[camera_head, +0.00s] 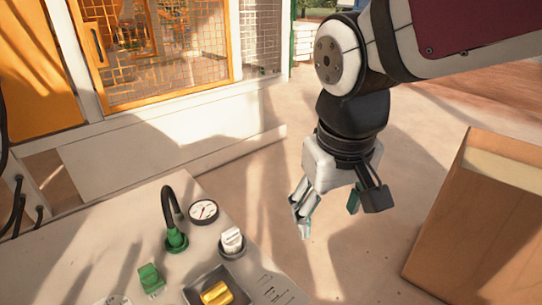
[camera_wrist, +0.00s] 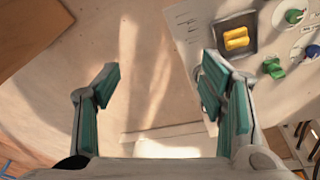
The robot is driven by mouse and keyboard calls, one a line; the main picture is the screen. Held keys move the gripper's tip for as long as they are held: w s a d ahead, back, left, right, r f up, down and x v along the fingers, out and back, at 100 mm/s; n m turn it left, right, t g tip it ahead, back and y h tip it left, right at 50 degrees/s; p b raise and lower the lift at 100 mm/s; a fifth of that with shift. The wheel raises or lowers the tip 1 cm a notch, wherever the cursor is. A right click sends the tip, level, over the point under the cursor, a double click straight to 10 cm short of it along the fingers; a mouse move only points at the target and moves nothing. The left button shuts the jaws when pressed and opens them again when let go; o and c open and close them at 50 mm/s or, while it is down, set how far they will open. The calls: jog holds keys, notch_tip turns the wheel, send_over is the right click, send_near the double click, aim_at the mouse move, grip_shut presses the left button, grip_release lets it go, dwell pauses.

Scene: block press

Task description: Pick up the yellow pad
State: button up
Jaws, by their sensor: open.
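The yellow pad (camera_head: 216,293) lies in a shallow dark square tray (camera_head: 196,290) set in the grey panel top, at the bottom of the head view. In the wrist view the yellow pad (camera_wrist: 236,39) shows whole at the upper right, inside the tray (camera_wrist: 221,28). My gripper (camera_head: 330,215) hangs over the open floor to the right of the panel, apart from the pad. In the wrist view my gripper (camera_wrist: 160,90) has its teal-padded fingers spread wide with nothing between them.
Around the tray on the panel are a white knob (camera_head: 232,241), a round gauge (camera_head: 203,211), a green block-shaped control (camera_head: 150,280) and a black curved hose (camera_head: 169,205) on a green base. A wooden box (camera_head: 480,220) stands at the right. The floor between is clear.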

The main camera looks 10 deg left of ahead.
jog(key=w+a+f+n+g+b, duration=0.1)
jog(key=w+a+f+n+b, duration=0.15)
jog(key=a+f, duration=0.65)
jog(key=n+g+b, duration=0.1)
jog(key=n+b, duration=0.1)
jog(key=b, duration=0.2)
send_near(216, 292)
jog(key=f+b, duration=0.2)
jog(key=f, duration=0.3)
jog(key=shift+a+f, duration=0.15)
jog(key=shift+a, duration=0.05)
jog(key=shift+w+d+f+b, duration=0.15)
jog(key=shift+f+b, duration=0.4)
jog(key=shift+f, duration=0.9)
jog(key=shift+s+d+f+b, duration=0.1)
jog(key=shift+f+b, duration=0.4)
jog(key=shift+f, duration=1)
jog(key=c, duration=0.9)
